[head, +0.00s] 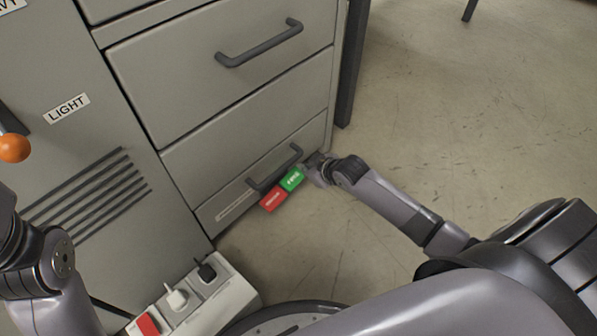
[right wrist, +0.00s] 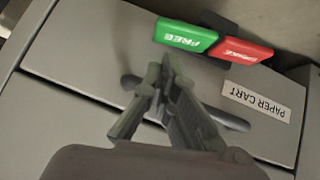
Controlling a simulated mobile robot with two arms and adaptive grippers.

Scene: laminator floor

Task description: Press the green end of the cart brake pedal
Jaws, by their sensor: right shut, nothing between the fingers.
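The cart brake pedal is low at the front of the grey paper cart (head: 228,150). Its green end (head: 291,179) is on the right and its red end (head: 273,199) on the left. In the right wrist view the green end reads FREE (right wrist: 186,36) and the red end reads BRAKE (right wrist: 240,50). My right gripper (head: 309,168) is shut and empty, just right of the green end. In the right wrist view its fingertips (right wrist: 165,70) show below the green end in the picture, seemingly apart from it; contact is hard to judge. My left gripper is out of view.
Drawer handles (head: 259,43) stick out from the cart, the lower one (head: 274,169) close above the pedal. A panel with an orange knob (head: 14,148) is at left. A switch box (head: 190,298) is at the bottom. Open floor (head: 480,130) lies to the right.

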